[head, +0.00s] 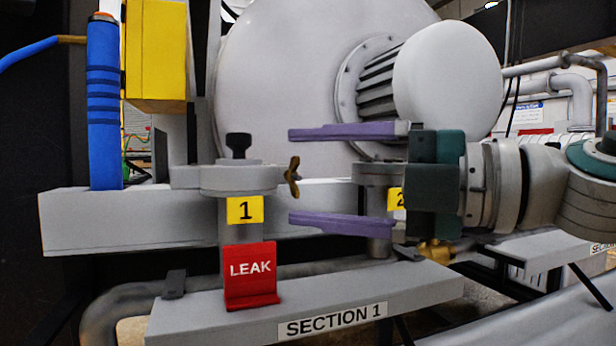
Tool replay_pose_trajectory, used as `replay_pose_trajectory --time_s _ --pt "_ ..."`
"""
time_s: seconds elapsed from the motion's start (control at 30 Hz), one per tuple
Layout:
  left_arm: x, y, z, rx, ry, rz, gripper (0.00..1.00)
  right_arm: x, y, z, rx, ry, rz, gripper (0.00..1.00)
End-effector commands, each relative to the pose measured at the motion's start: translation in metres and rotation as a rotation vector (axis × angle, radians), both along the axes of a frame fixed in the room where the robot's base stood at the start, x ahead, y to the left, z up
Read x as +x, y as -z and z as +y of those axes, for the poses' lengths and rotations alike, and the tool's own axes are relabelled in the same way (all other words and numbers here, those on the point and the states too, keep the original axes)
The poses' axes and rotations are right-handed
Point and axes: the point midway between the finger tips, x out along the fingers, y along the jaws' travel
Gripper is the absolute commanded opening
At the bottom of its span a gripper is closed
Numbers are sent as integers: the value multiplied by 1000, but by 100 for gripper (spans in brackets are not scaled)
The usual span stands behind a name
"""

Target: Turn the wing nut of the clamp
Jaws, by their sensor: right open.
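The brass wing nut (293,177) sits on the right side of the grey clamp (238,179), which is around the pipe joint marked with a yellow "1" label (245,209). My right gripper (290,176) comes in from the right with its two purple fingers spread wide, one above and one below the wing nut's height. The fingertips reach about as far as the wing nut, and I cannot tell whether they are level with it in depth. Nothing is held between the fingers. My left gripper is not in view.
A red LEAK sign (250,276) stands on the grey SECTION 1 ledge (410,290) below the clamp. A blue cylinder (104,110) and a yellow box (156,52) are at the left. A second clamp (375,172) with a "2" label is partly hidden behind my right gripper.

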Motion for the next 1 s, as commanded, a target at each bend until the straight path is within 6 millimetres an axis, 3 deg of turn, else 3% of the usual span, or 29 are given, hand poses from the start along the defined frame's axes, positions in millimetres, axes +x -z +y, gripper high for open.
replay_pose_trajectory --time_s 0.23,0.9,1.0 --pt "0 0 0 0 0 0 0 0 0 1 0 0 0 81" --pt "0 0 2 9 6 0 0 0 0 0 0 0 1 6" --pt "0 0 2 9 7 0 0 0 0 0 0 0 1 0"
